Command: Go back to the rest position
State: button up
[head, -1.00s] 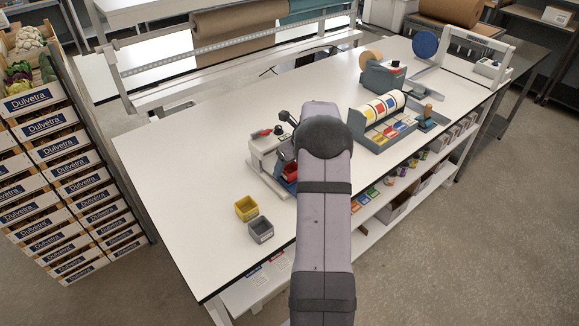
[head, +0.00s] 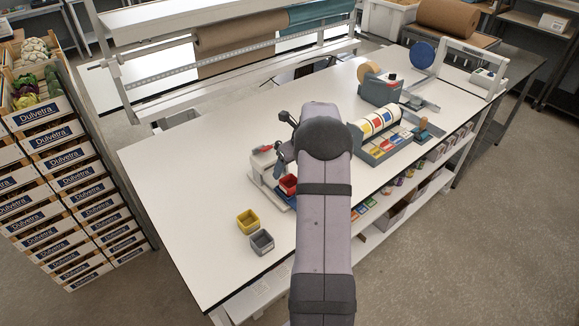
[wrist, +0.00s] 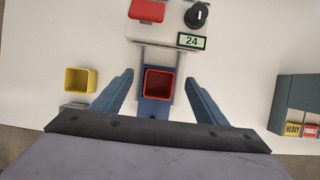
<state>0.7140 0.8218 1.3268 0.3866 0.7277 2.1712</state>
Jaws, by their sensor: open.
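My gripper (wrist: 156,92) is open in the wrist view, its two blue fingers spread apart with a red bin (wrist: 159,83) showing between and beyond them. I cannot tell whether the fingers touch the bin. The red bin sits on a narrow blue and metal part in front of a white device (wrist: 165,22) with a red lever, a black knob and a display reading 24. In the head view my arm covers most of the gripper, and the red bin (head: 288,184) shows just left of the arm beside the white device (head: 264,168).
A yellow bin (head: 248,221) and a grey bin (head: 262,242) stand on the white table (head: 190,200), left of my arm. A label roll holder (head: 378,130) stands to the right. Stacked crates (head: 75,180) stand left of the table. The table's left part is clear.

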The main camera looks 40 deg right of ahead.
jog(key=shift+r, duration=0.45)
jog(key=s+a+n+g+b, duration=0.1)
jog(key=s+a+n+b, duration=0.15)
jog(key=a+n, duration=0.7)
jog(key=s+a+n+g+b, duration=0.15)
jog(key=s+a+n, duration=0.25)
jog(key=a+n, duration=0.55)
jog(key=s+a+f+n+b, duration=0.2)
jog(key=s+a+n+b, duration=0.1)
jog(key=s+a+n, duration=0.55)
jog(key=s+a+f+n+g+b, duration=0.1)
jog(key=s+a+f+n, duration=0.1)
jog(key=s+a+n, duration=0.3)
jog(key=s+a+f+n+g+b, duration=0.1)
jog(key=s+f+n, duration=0.1)
jog(key=s+n, duration=0.35)
notch_tip(320, 180, down, 9)
jog(key=s+m+b, duration=0.1)
jog(key=m+b, duration=0.1)
jog(key=b, duration=0.7)
